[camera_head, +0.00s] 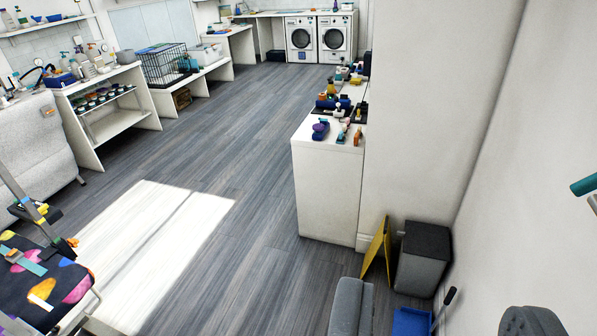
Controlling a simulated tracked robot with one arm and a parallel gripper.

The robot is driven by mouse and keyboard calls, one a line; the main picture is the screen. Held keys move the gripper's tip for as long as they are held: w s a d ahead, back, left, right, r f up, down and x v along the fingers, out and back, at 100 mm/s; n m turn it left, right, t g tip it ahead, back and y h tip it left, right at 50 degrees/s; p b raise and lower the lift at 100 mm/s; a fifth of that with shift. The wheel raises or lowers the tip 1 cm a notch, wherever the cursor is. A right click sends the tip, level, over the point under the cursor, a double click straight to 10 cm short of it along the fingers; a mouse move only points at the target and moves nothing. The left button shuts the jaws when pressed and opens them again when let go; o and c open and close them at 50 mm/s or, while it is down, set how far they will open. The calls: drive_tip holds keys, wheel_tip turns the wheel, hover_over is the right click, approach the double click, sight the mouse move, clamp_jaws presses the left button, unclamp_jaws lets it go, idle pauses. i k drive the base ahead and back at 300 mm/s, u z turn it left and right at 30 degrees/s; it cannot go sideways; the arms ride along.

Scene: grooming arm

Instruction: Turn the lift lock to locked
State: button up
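I cannot make out the lift lock in this view. A grooming table (45,283) with a dark top patterned in bright colours is cut off at the lower left. A grey upright post or arm (22,195) with a yellow and black part rises beside it.
Grey plank floor (240,190) lies open through the middle. A white counter (328,190) with grooming tools stands right of centre. A yellow sign (376,250), grey bin (423,260) and blue dustpan (411,321) stand near the right wall. Washers (320,40) stand far back.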

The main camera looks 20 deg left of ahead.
sight(42, 209)
drive_tip(key=u, duration=0.15)
drive_tip(key=i, duration=1.25)
drive_tip(key=u, duration=0.5)
drive_tip(key=i, duration=1.35)
drive_tip(key=u, duration=0.85)
drive_tip(key=i, duration=1.35)
drive_tip(key=u, duration=1.2)
drive_tip(key=i, duration=0.85)
drive_tip(key=u, duration=0.45)
drive_tip(key=k, duration=0.75)
drive_tip(key=u, duration=0.2)
drive_tip(key=i, duration=0.6)
drive_tip(key=z, duration=0.1)
